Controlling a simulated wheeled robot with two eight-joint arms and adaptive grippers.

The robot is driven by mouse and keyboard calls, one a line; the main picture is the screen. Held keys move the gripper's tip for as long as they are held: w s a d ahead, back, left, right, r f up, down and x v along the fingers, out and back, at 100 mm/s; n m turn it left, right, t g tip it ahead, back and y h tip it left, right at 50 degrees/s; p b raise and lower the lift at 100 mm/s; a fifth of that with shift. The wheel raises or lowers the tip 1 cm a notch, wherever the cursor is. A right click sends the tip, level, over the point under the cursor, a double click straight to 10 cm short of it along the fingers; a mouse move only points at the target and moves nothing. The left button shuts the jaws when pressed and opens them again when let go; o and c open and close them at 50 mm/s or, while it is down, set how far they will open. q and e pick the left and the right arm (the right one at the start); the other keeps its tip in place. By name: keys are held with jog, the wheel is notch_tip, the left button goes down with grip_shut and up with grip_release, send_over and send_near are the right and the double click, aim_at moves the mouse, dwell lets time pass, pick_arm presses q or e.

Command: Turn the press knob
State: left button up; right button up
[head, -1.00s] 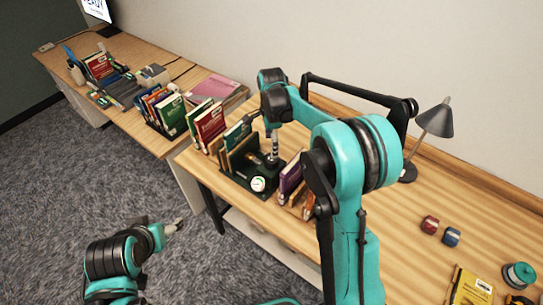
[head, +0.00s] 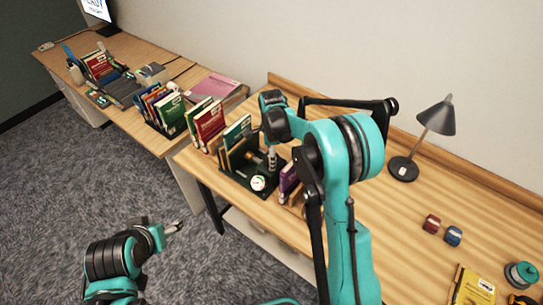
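A small black press-like device (head: 240,180) stands at the left end of the near wooden desk, between upright books. A round white-faced part (head: 258,183) shows low on its front, and a brownish knob-like part (head: 254,157) sits above it. I cannot tell for sure which part is the press knob. My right gripper (head: 272,163) points down at the device, right beside or over the brownish part. It is small and partly dark against the device, so its finger opening and any contact are unclear. My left gripper (head: 176,227) hangs over the carpet, away from the desk.
Books stand close on both sides of the device: green and red ones (head: 209,126) behind, a purple one (head: 288,180) to the right. A desk lamp (head: 437,117), red and blue blocks (head: 432,224) and a yellow book (head: 472,287) lie farther right. The desk's middle is clear.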

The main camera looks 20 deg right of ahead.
jog(key=c, duration=1.2)
jog(key=shift+o, duration=0.2)
jog(key=shift+n, duration=0.4)
